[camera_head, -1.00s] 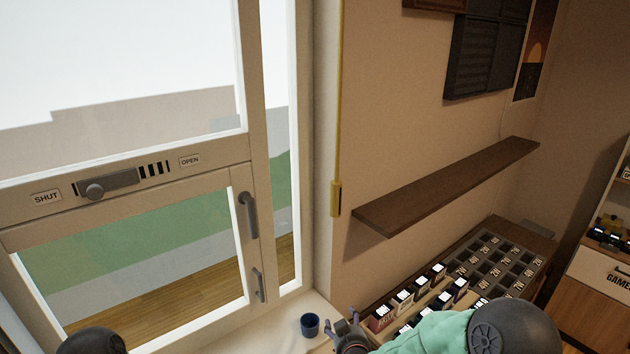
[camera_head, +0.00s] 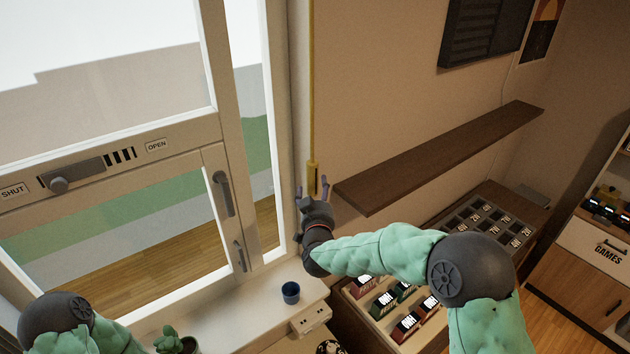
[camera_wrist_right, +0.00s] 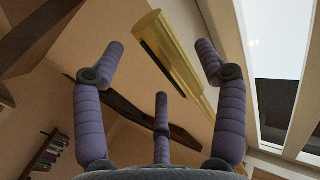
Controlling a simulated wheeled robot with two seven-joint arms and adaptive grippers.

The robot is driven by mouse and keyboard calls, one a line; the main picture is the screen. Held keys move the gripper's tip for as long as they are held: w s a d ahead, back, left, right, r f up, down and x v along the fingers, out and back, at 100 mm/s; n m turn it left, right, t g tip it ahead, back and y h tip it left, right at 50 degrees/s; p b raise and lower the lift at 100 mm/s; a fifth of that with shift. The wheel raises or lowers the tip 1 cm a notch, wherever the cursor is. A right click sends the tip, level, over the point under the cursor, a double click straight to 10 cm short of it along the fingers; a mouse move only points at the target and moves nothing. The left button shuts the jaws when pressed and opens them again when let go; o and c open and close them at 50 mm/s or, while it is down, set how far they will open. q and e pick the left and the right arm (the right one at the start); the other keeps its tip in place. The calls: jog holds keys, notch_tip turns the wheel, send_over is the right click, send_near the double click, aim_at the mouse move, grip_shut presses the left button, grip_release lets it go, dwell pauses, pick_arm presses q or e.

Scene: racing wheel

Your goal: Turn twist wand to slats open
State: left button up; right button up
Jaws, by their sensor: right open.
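The twist wand is a thin brass rod (camera_head: 311,90) hanging down the wall beside the window frame, with a thicker brass handle (camera_head: 313,178) at its lower end. My right gripper (camera_head: 312,190) is raised at that handle, its fingers open on either side of it in the head view. In the right wrist view the brass handle (camera_wrist_right: 170,52) shows beyond and between the spread purple fingers of the gripper (camera_wrist_right: 162,70), with gaps to them. I cannot tell whether any finger touches it. My left arm shows at the lower left, but its gripper is out of view.
A dark wall shelf (camera_head: 440,160) juts out just right of the wand. The window (camera_head: 110,190) with its SHUT and OPEN slider is on the left. Racks of boxes (camera_head: 385,300) lie under my right arm.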

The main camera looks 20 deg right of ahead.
aim_at(315, 186)
jog(key=shift+p+x, duration=0.35)
jog(key=shift+x, duration=1.75)
jog(key=c, duration=1.2)
